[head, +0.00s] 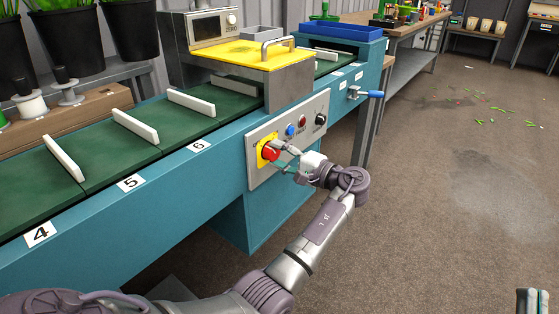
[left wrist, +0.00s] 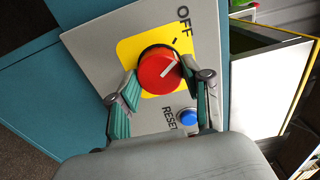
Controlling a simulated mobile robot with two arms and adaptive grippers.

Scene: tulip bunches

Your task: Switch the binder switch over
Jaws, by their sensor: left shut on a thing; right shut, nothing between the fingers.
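The binder switch is a red round knob (left wrist: 158,70) on a yellow plate (left wrist: 128,50), and it also shows in the head view (head: 268,153). A white line on its face slants toward the upper right in the left wrist view. My right gripper (head: 532,298) is shut and empty at the bottom right corner, partly cut off.
A blue RESET button (left wrist: 188,117) sits beside the knob; the panel also has a red button (head: 302,122) and a black knob (head: 320,119). A green conveyor (head: 110,152) with white dividers runs past the yellow-topped machine (head: 246,56). Open floor (head: 440,200) lies right.

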